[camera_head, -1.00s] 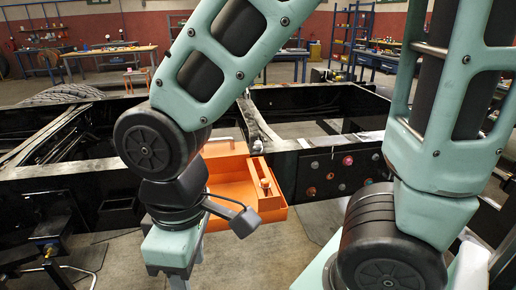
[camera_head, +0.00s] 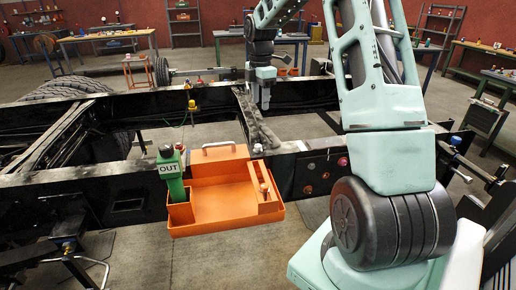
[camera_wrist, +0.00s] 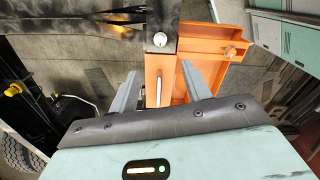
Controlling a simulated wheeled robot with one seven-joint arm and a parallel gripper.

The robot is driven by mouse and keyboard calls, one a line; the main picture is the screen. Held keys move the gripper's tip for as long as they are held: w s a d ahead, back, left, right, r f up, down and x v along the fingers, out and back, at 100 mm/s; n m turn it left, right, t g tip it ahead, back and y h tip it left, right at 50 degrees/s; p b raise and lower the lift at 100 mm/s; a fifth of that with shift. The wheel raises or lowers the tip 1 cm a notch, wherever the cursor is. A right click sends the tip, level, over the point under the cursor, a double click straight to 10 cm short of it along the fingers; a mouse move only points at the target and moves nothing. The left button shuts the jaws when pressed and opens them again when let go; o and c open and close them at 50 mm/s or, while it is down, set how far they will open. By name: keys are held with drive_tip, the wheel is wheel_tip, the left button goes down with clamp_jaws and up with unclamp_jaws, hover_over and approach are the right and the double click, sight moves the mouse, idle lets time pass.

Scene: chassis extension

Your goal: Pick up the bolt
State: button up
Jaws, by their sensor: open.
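A small bolt with a pale round head (camera_head: 257,149) sits on top of the black chassis beam (camera_head: 330,146), just behind the orange tray. The wrist view shows its head (camera_wrist: 160,40) beyond my fingertips. My gripper (camera_head: 264,104) hangs fingers down behind and above the beam in the head view. In the wrist view my gripper (camera_wrist: 161,72) has its two fingers apart with nothing held. Another bolt-like piece with a round top (camera_head: 264,188) stands at the tray's right side; it also shows in the wrist view (camera_wrist: 230,51).
A crossbeam (camera_head: 256,122) runs back from the bolt. Workbenches are far behind.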

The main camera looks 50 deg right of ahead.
drive_tip(key=p, duration=0.3)
hover_over(258, 145)
drive_tip(key=f, duration=1.1)
drive_tip(key=shift+s+d+f, duration=0.15)
drive_tip(key=shift+s, duration=0.1)
drive_tip(key=shift+w+a+f+p, duration=0.15)
drive_tip(key=shift+f+p, duration=0.35)
drive_tip(key=shift+f, duration=0.85)
drive_tip(key=shift+a+f+p, duration=0.1)
drive_tip(key=shift+f+p, duration=0.35)
drive_tip(key=shift+f, duration=0.9)
clamp_jaws()
